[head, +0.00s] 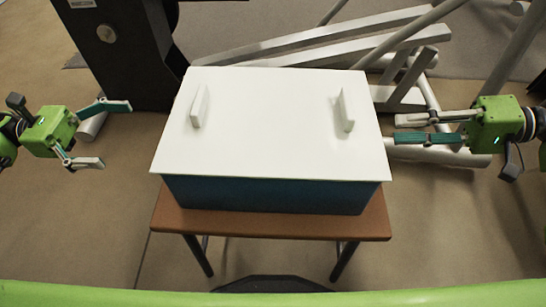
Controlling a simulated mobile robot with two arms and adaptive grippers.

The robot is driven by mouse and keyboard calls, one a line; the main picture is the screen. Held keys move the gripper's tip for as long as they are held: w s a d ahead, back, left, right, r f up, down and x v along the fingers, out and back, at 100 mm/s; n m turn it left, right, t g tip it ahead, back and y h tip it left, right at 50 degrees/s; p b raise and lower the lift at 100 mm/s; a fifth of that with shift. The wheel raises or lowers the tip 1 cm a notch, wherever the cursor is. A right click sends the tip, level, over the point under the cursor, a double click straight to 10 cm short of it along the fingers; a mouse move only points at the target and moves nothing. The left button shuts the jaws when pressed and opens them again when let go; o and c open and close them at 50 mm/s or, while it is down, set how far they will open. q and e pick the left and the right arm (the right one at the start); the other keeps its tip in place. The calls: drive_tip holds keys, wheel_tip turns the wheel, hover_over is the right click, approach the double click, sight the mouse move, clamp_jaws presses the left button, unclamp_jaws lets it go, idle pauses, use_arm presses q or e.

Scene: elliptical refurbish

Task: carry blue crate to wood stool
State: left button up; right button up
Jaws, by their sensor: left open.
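The blue crate (265,194) stands in the middle of the head view, under a flat white lid (265,130) with two upright white handles. The lid hides most of the crate; only its front wall shows. It rests on a brown wood-topped stool or small table (270,227) with dark legs. My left gripper (116,134) is open and empty, left of the crate and apart from it. My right gripper (394,129) is just right of the lid and points towards it. Its fingers look close together, and contact with the lid cannot be told.
A dark upright machine frame (125,50) stands behind on the left. Grey metal beams and tubes (330,38) of exercise equipment lie behind and to the right, close to my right gripper. Tan floor is clear at the left and lower right.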

drive_tip(key=v, duration=0.7)
idle(0.3)
